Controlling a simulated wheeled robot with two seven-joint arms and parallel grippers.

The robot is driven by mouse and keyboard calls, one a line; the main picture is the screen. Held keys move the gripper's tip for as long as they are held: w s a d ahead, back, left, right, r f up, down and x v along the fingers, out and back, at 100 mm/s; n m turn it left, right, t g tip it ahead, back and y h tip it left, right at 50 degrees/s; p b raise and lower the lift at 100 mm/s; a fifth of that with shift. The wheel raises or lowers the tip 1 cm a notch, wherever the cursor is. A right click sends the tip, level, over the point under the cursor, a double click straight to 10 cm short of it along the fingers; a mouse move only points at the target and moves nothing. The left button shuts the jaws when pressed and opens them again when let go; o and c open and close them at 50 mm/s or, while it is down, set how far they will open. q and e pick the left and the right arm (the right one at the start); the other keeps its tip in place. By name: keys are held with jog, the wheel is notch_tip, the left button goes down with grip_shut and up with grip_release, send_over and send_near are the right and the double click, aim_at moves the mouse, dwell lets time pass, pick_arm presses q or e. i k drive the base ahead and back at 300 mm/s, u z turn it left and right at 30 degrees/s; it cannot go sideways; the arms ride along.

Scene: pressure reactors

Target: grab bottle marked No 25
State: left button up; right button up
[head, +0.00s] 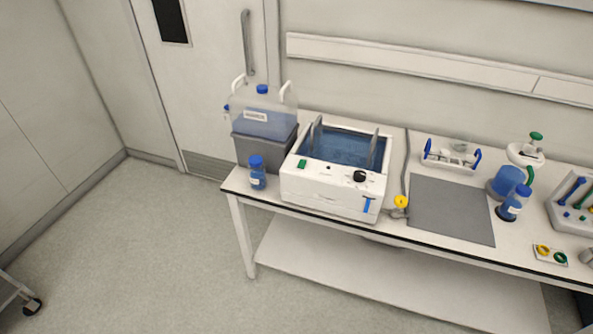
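A small blue bottle (257,179) with a blue cap and a pale label stands upright near the left end of the bench, beside the white water bath. The labels are too small to read, so I cannot tell which bottle is No 25. Neither of my grippers shows in the head view.
The white bench (236,186) holds a water bath (330,191), a carboy (263,118) on a grey block (255,154), a grey mat (450,210), a small caddy (451,157) and a tool rack (572,218). The mat is bare. The floor (150,250) at left is mostly clear.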

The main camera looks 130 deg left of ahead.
aim_at(257, 176)
jog(key=z, duration=0.3)
jog(key=k, duration=0.6)
jog(key=u, duration=1.55)
jog(key=k, duration=1.05)
jog(key=u, duration=1.2)
jog(key=k, duration=0.15)
jog(key=u, duration=0.1)
